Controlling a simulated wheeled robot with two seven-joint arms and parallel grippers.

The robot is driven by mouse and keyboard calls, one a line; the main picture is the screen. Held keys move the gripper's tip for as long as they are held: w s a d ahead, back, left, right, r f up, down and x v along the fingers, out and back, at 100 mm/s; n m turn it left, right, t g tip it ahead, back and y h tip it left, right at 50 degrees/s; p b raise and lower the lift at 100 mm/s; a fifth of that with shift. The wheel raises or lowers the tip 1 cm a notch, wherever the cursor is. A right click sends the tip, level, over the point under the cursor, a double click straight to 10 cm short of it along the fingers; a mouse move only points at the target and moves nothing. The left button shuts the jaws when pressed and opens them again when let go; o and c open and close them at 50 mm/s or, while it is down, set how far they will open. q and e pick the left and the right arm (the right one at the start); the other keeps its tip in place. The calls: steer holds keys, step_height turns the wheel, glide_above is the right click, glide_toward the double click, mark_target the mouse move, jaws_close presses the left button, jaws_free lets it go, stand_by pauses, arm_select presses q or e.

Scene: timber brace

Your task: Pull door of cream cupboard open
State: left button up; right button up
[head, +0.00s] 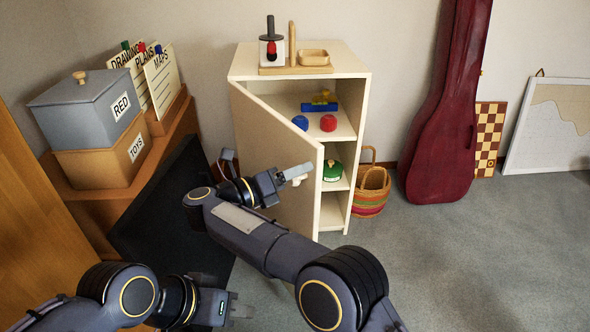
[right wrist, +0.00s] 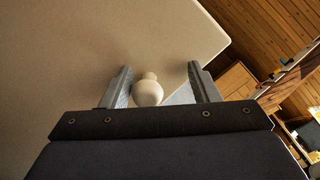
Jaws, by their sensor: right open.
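The cream cupboard (head: 352,62) stands against the back wall. Its door (head: 272,137) is hinged on the left and stands partly open, so the shelves show. The round knob (right wrist: 148,92) is on the door's outer face and lies between the fingers of my right gripper (right wrist: 165,88), nearer the left finger. These fingers are open, with a gap to the right of the knob. In the head view my right gripper (head: 297,174) is at the door's outer face near its free edge. My left gripper (head: 236,308) is low at the front, away from the cupboard; its finger gap is unclear.
Coloured items, including a red ball (head: 328,123), sit on the shelves. A woven basket (head: 371,192) stands close to the cupboard's right side, beside a dark red instrument case (head: 440,150). A black panel (head: 165,215) leans left of the door. Grey floor (head: 470,250) is clear at right.

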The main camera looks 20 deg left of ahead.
steer(key=o, duration=0.7)
steer(key=s+d+r+p, duration=0.1)
steer(key=s+r, duration=0.3)
steer(key=r, duration=0.3)
steer(key=shift+r+p, duration=0.2)
steer(key=shift+p, duration=0.1)
steer(key=s+d+r, duration=0.1)
steer(key=s, duration=0.1)
steer(key=s+d+r, duration=0.1)
steer(key=s, duration=0.1)
steer(key=s+d+r, duration=0.1)
steer(key=s, duration=0.1)
steer(key=shift+s, duration=0.3)
steer(key=c, duration=0.7)
arm_select(q)
step_height(320, 180, up, 3)
arm_select(e)
steer(key=s, duration=0.1)
steer(key=s+d, duration=0.1)
steer(key=shift+s+r, duration=0.3)
steer(key=shift+s, duration=0.05)
